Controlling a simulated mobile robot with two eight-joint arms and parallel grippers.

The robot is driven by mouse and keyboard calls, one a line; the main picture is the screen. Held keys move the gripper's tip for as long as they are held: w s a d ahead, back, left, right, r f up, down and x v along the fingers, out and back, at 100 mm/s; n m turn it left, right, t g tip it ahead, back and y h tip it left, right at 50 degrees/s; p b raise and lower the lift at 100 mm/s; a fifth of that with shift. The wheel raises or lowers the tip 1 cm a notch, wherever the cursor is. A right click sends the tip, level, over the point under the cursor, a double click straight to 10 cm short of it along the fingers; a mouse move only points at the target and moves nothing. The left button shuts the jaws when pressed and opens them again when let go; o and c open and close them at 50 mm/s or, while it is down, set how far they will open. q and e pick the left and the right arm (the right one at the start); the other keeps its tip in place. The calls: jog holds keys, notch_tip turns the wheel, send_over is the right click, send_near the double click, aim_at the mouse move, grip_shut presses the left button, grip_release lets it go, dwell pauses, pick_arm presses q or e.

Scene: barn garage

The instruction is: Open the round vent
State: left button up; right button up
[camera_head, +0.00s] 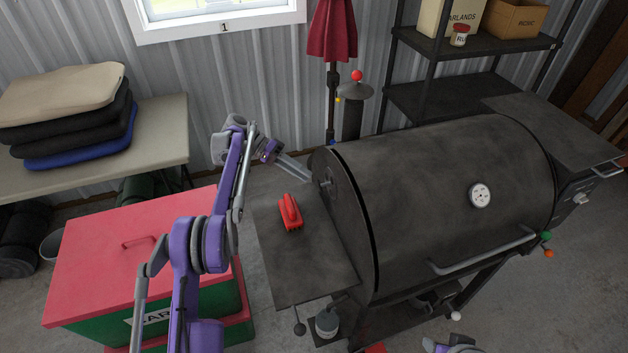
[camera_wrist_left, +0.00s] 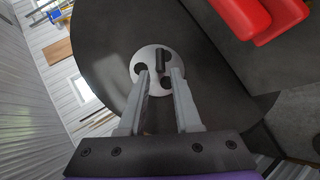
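The round vent (camera_wrist_left: 145,60) is a pale disc with dark round holes on the dark flat left end of the barrel grill (camera_wrist_left: 105,40). A short dark handle (camera_wrist_left: 159,61) stands out from it. My left gripper (camera_wrist_left: 160,72) is open in front of the vent, its two fingers on either side of the handle. I cannot tell whether they touch it. In the head view, my left gripper (camera_head: 297,170) reaches from the left to the end of the grill (camera_head: 440,180), above its side shelf. My right gripper is not in view; only a bit of my right arm shows at the bottom edge.
A red brush (camera_head: 290,212) lies on the grill's left side shelf (camera_head: 305,265). A closed red umbrella (camera_head: 332,30) and metal shelving (camera_head: 430,95) stand behind.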

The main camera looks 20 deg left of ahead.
pick_arm(q)
jog(key=v, duration=0.4)
jog(key=shift+w+a+r+p, duration=0.1)
jog(key=shift+a+r+p, duration=0.05)
jog(key=shift+a+p, duration=0.25)
jog(key=s+d+r+n+t+y, duration=0.1)
jog(key=s+d+r+n+y, duration=0.15)
jog(key=s+d+y, duration=0.35)
jog(key=s+d+r+n+t+y, duration=0.1)
jog(key=s+d+r, duration=0.3)
jog(key=s, duration=0.4)
jog(key=s+f+t+y, duration=0.2)
jog(key=s+f, duration=0.2)
jog(key=s, duration=0.7)
jog(key=s+f+t+y, duration=0.2)
jog(key=s+f, duration=0.3)
jog(key=s, duration=0.7)
jog(key=shift+a+f+y, duration=0.3)
jog(key=shift+a+y, duration=0.2)
jog(key=shift+y, duration=0.2)
